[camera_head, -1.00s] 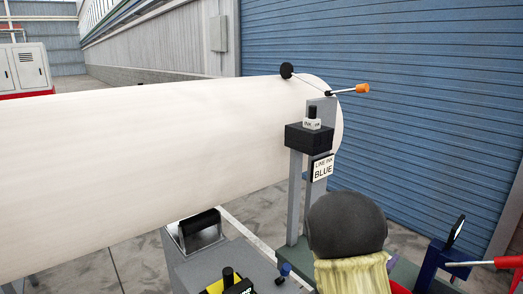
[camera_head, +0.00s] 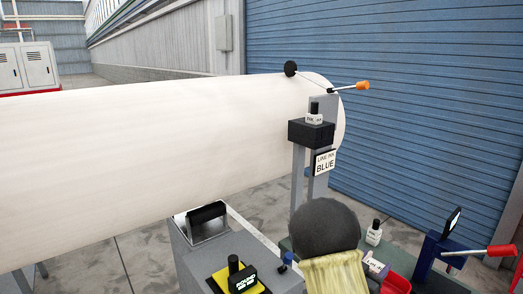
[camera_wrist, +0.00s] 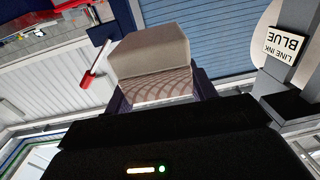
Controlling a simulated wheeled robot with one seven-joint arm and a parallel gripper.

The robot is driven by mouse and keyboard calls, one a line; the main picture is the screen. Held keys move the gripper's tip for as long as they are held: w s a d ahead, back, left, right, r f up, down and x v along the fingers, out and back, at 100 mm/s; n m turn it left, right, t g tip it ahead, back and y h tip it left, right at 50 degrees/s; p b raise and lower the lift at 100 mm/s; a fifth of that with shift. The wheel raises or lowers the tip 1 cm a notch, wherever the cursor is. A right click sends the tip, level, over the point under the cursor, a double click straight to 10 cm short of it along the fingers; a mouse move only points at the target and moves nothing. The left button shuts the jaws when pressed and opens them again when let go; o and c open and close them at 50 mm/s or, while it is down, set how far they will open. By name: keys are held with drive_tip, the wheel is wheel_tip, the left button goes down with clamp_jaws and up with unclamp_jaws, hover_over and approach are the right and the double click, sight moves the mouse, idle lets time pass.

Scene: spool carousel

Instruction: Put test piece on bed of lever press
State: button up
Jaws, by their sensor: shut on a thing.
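My gripper (camera_wrist: 160,92) is shut on a pale grey-beige block (camera_wrist: 150,48), likely the test piece, in the wrist view. The block sits between the dark fingers, with a hatched face towards the camera. I cannot make out the fingers or block in the head view. A blue frame with a red-handled lever, likely the lever press (camera_head: 432,252), stands at the lower right of the head view. Its red handle also shows left of the block in the wrist view (camera_wrist: 88,78). Its bed cannot be made out.
A huge cream roll (camera_head: 150,160) fills the left. Before its end stands a grey post carrying a black shelf (camera_head: 311,133) with an ink bottle and a "LINE INK BLUE" sign (camera_head: 324,163). A white bottle (camera_head: 374,232) and red tray (camera_head: 399,286) stand near the blue frame.

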drive_tip(key=s+a+f+n+t+y, duration=0.2)
drive_tip(key=a+f+n+y, duration=0.1)
drive_tip(key=f, duration=0.7)
drive_tip(key=s+a+f+n+t+y+b, duration=0.1)
drive_tip(key=s+a+f+n+t+y, duration=0.1)
drive_tip(key=a+f+y, duration=0.4)
drive_tip(key=s+a+f+n+t+y, duration=0.2)
drive_tip(key=a+f+n+y, duration=0.2)
drive_tip(key=f, duration=1)
drive_tip(key=shift+s+a+f+n+y, duration=0.3)
drive_tip(key=shift+s+a+f+n, duration=0.1)
drive_tip(key=shift+a, duration=0.55)
drive_tip(key=shift+r, duration=0.1)
drive_tip(key=w+r, duration=0.4)
drive_tip(key=r, duration=0.1)
drive_tip(key=shift+w+r, duration=0.2)
drive_tip(key=shift+w, duration=0.05)
drive_tip(key=shift+f, duration=0.1)
drive_tip(key=s+f, duration=0.4)
drive_tip(key=f, duration=0.1)
drive_tip(key=shift+s+f, duration=0.15)
drive_tip(key=shift+s, duration=0.1)
